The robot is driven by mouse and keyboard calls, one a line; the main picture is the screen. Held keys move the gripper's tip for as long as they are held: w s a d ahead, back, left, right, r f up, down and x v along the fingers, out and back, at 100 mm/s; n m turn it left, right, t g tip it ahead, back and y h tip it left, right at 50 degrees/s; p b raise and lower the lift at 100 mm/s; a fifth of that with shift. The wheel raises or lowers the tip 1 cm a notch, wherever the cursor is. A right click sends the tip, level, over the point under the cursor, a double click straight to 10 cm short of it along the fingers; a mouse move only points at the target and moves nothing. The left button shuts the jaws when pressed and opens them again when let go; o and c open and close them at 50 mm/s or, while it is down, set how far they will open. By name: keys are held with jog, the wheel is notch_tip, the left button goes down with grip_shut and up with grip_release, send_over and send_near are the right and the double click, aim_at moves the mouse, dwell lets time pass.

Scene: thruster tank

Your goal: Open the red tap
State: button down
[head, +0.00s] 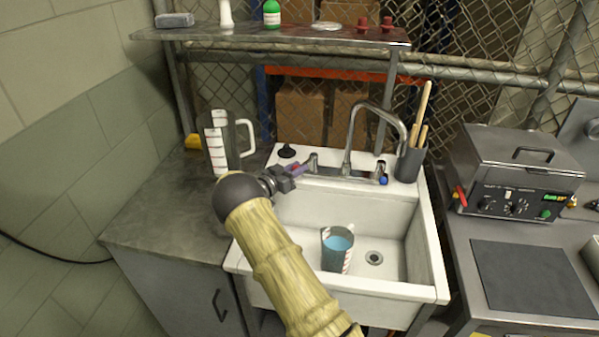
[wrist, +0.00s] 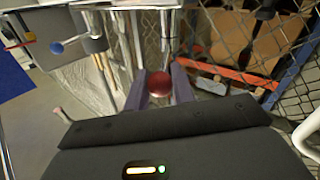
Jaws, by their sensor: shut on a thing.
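The red tap knob (wrist: 159,84) sits between the two fingers of my gripper (wrist: 160,88) in the wrist view. In the head view my gripper (head: 292,172) is at the left end of the chrome faucet (head: 345,168) behind the sink, shut on the knob. The knob is mostly hidden by the fingers there. The blue tap knob (head: 383,180) is at the right end of the faucet. A cup with blue contents (head: 335,252) stands in the white sink basin (head: 300,215), left of the drain.
A clear measuring jug (head: 218,145) stands on the left counter, close to my arm. A grey holder with wooden-handled tools (head: 411,163) stands right of the faucet. A shelf (head: 270,36) with small items runs above. A lidded metal bath (head: 515,165) is at the right.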

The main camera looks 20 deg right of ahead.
jog(key=shift+w+r, duration=0.1)
jog(key=c, duration=1.2)
grip_release()
jog(key=shift+c, duration=0.2)
jog(key=shift+o, duration=0.2)
jog(key=shift+s+d, duration=0.1)
jog(key=shift+s, duration=0.15)
jog(key=shift+r, duration=0.25)
notch_tip(320, 180, up, 9)
jog(key=shift+r+b, duration=0.15)
jog(key=shift+b, duration=0.3)
